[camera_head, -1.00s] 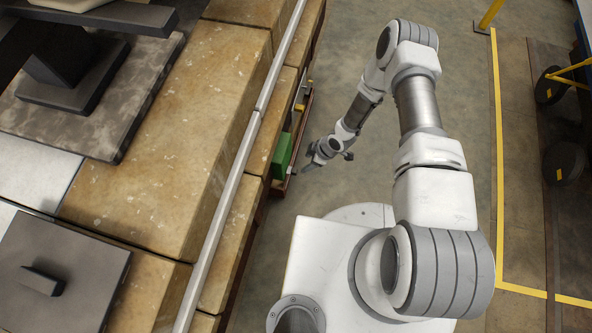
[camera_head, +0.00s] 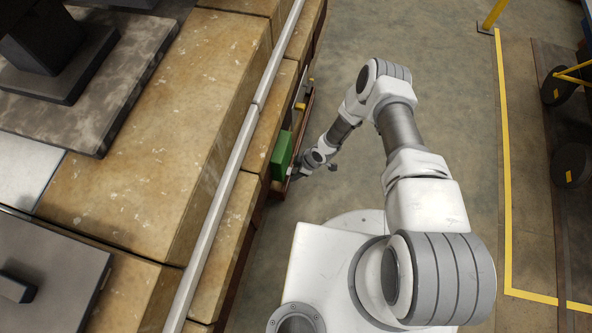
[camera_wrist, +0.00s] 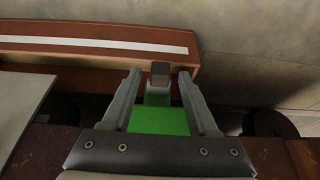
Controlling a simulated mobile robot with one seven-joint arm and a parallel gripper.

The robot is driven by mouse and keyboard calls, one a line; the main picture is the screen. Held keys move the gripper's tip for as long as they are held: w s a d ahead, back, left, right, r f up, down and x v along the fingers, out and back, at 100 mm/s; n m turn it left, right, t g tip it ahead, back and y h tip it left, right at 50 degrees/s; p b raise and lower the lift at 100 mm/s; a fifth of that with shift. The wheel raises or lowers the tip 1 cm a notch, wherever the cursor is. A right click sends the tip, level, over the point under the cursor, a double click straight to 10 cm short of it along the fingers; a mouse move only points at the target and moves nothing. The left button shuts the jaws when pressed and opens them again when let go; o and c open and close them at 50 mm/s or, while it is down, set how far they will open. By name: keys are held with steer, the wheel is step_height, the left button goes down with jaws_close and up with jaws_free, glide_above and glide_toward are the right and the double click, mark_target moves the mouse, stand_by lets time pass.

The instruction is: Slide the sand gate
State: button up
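A green block (camera_head: 281,155), which I take to be the sand gate, sits against the outer side of the tan brick structure in the head view. In the wrist view the green part (camera_wrist: 158,119) shows between my fingers, with a grey upright handle (camera_wrist: 160,77) at its far end. My gripper (camera_wrist: 160,75) is open. Its two fingers stand on either side of the handle, with a visible gap on each side. In the head view my gripper (camera_head: 294,174) is beside the green block, small and partly hard to make out.
A reddish-brown rail (camera_wrist: 90,58) with a white strip runs beyond the handle in the wrist view. A long grey pipe (camera_head: 236,148) runs along the brick structure (camera_head: 150,130). Open concrete floor (camera_head: 450,60) lies to the right, with a yellow line (camera_head: 505,190).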

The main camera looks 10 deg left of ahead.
jaws_close()
stand_by(1.3)
